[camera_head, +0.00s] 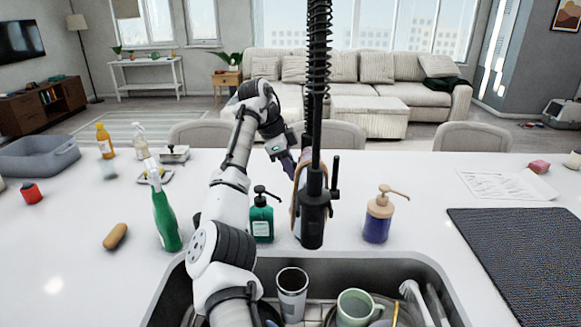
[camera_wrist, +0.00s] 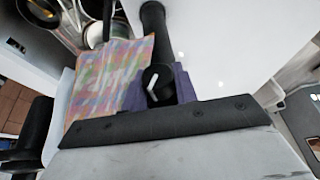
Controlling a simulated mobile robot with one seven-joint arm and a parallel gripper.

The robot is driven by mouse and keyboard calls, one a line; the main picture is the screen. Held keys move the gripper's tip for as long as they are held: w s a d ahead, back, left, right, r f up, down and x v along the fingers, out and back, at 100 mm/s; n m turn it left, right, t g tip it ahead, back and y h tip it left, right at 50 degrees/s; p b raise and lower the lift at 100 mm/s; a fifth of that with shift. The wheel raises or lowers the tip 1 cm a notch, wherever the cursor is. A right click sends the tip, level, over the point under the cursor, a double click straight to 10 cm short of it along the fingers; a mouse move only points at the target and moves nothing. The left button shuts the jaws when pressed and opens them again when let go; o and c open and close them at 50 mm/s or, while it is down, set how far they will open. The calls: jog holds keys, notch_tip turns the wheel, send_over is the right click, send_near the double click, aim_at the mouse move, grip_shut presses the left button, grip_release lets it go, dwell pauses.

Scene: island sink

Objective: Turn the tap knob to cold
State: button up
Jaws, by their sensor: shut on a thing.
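The black tap with a coiled spring hose (camera_head: 318,60) rises at the sink's far edge, its dark spray head (camera_head: 313,215) hanging down. The round black tap knob (camera_wrist: 158,84), with a pale bent mark on its face, shows in the wrist view. My gripper (camera_head: 288,160) reaches in from behind and left of the tap in the head view. In the wrist view, the purple fingers of my gripper (camera_wrist: 160,94) lie on both sides of the knob, shut on it. The tap hides the knob and fingertips in the head view.
A checkered cloth (camera_wrist: 105,80) hangs close beside the knob. A green soap bottle (camera_head: 262,217), a purple pump bottle (camera_head: 378,218) and a green spray bottle (camera_head: 165,215) stand around the sink. The sink (camera_head: 420,262) holds a tumbler (camera_head: 292,290) and a mug (camera_head: 355,308).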

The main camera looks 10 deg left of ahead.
jog(key=shift+a+g, duration=0.1)
jog(key=shift+g, duration=0.6)
jog(key=o, duration=1)
jog(key=shift+c, duration=0.2)
jog(key=shift+f+t, duration=0.1)
jog(key=shift+t, duration=0.3)
